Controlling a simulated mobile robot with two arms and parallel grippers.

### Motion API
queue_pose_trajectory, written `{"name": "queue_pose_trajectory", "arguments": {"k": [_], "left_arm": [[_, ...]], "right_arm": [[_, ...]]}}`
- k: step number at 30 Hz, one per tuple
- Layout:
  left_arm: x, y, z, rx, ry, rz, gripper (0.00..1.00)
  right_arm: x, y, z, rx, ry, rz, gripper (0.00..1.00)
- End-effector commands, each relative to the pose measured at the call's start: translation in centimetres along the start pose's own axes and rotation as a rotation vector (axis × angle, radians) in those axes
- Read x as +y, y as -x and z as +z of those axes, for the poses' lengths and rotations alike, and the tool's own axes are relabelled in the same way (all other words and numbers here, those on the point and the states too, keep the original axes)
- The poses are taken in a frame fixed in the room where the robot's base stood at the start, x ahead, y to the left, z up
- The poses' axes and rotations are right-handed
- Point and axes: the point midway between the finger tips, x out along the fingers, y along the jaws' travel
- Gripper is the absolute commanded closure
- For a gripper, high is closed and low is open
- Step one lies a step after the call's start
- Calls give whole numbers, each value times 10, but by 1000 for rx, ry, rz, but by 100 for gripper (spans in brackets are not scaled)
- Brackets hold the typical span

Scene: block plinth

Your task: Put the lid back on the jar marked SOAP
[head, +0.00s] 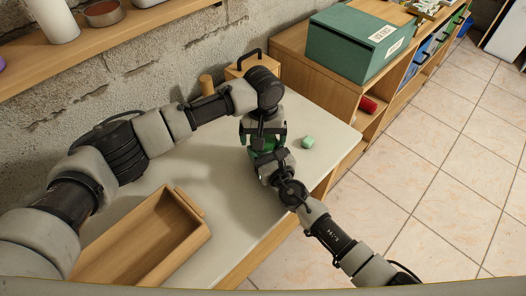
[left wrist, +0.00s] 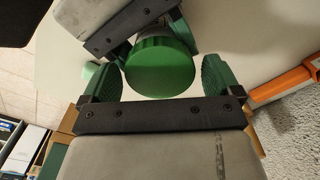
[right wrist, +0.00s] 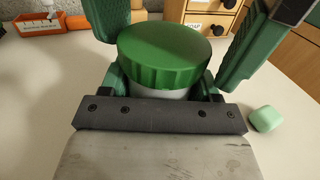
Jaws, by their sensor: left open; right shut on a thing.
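A white jar (right wrist: 160,93) with a ribbed green lid (right wrist: 163,52) on top stands at the middle of the table. My right gripper (head: 268,158) is shut on the jar's body below the lid. My left gripper (head: 264,135) is above, its open green fingers on either side of the lid. The lid (left wrist: 160,66) shows between those fingers in the left wrist view, with a gap at each side. The lid looks level on the jar; whether it is fully seated I cannot tell. The jar's front marking is hidden.
A pale green block (head: 308,142) lies right of the jar. An open wooden tray (head: 190,232) is at the table's front left. A wooden box with a black handle (head: 255,68) stands at the back. A green box (head: 355,45) sits on the shelf unit beyond.

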Motion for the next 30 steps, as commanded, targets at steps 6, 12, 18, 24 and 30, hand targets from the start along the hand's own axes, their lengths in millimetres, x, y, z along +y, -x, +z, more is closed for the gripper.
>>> {"name": "queue_pose_trajectory", "arguments": {"k": [6,12,18,24,30], "left_arm": [[0,0,0,0,0,0,23],[0,0,0,0,0,0,54],[0,1,0,0,0,0,12],[0,1,0,0,0,0,3],[0,8,0,1,0,1,3]], "right_arm": [[0,0,0,0,0,0,100],[0,0,0,0,0,0,100],[0,0,0,0,0,0,100],[0,0,0,0,0,0,100],[0,0,0,0,0,0,100]]}}
